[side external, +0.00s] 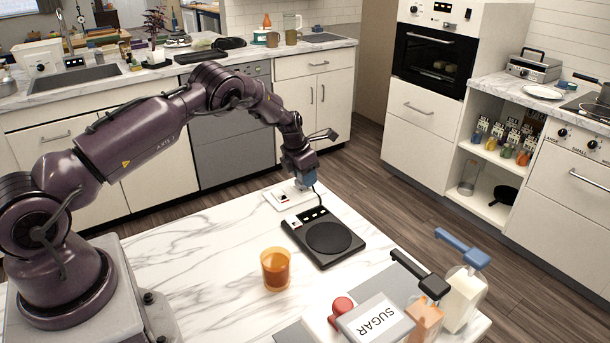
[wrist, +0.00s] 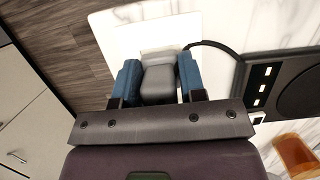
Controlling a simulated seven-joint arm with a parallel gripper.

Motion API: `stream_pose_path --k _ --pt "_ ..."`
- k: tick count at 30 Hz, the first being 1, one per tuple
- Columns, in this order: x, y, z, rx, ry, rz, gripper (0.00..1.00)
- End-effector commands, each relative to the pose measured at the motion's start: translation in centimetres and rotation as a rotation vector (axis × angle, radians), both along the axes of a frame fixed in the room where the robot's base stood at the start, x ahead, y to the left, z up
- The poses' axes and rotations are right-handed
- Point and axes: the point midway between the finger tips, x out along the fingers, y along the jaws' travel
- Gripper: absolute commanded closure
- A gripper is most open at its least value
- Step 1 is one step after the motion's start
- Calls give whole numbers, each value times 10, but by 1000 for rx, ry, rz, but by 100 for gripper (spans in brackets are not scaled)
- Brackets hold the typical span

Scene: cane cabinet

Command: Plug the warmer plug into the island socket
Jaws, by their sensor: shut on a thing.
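My gripper (side external: 302,180) is over the far edge of the marble island, pointing down. In the wrist view its two blue fingers (wrist: 159,78) are shut on the grey warmer plug (wrist: 158,84). A black cord runs from the plug to the black warmer (side external: 325,237), which has a round plate and also shows in the wrist view (wrist: 292,92). The white island socket plate (side external: 280,199) lies flat under the gripper; it also shows in the wrist view (wrist: 128,40). The plug is over or at this plate; the fingers hide whether it is seated.
A glass of amber drink (side external: 276,270) stands near the warmer. A sugar box (side external: 376,323), a red item (side external: 342,306) and bottles with blue and black handles crowd the island's near right. Bare marble (side external: 190,265) lies left of the glass.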

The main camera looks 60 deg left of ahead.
Motion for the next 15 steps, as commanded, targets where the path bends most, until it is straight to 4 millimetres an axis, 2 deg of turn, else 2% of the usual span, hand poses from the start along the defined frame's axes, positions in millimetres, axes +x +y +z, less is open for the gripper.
stream_pose_path --k 15 --pt "0 0 -10 0 0 0 87"
